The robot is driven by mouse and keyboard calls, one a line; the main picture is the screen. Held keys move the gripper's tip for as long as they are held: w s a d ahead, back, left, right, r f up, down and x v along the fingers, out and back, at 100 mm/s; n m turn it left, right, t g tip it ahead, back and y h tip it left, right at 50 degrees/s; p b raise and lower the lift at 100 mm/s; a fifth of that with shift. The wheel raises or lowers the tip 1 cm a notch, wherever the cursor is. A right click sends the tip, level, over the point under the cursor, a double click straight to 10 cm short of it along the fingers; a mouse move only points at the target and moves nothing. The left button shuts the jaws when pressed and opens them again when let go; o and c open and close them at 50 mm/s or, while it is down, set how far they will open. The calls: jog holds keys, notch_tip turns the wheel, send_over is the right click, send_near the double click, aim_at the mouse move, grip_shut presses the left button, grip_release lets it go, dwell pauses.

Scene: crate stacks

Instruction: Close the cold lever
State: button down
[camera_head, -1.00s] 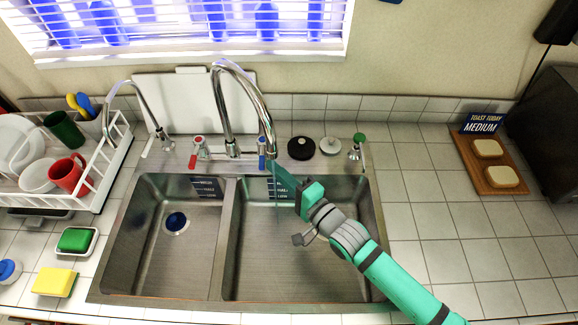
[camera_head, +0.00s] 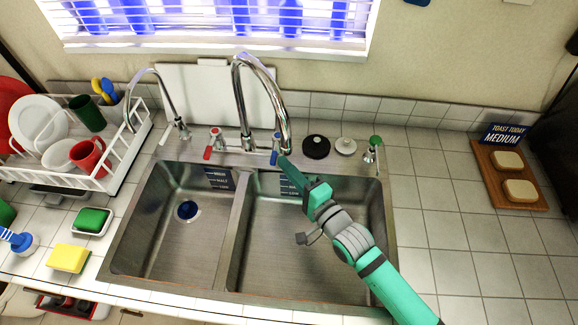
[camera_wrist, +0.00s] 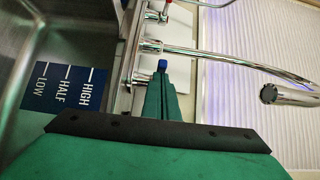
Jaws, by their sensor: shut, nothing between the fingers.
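The cold lever (camera_head: 275,149) is a small blue-tipped handle at the right foot of the tall chrome faucet (camera_head: 242,105). Its blue tip also shows in the wrist view (camera_wrist: 162,65), just beyond my fingertips. My gripper (camera_head: 285,162) is shut and empty, its green fingers pointing at the lever from the front, over the right basin's back edge. The fingers also show in the wrist view (camera_wrist: 164,93). The tip looks very close to the fingertips; I cannot tell whether they touch. Part of the lever is hidden behind the fingers. I see no clear water stream.
The red-tipped lever (camera_head: 210,150) is left of the faucet foot. The spout (camera_wrist: 288,96) arches near my fingers. A black stopper (camera_head: 316,146), a white stopper (camera_head: 346,146) and a green-topped dispenser (camera_head: 375,142) stand right. The double sink (camera_head: 232,235) lies below.

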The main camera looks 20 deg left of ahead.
jog(key=s+a+v, duration=0.1)
jog(key=v, duration=1)
jog(key=shift+s, duration=0.5)
jog(key=shift+w, duration=0.2)
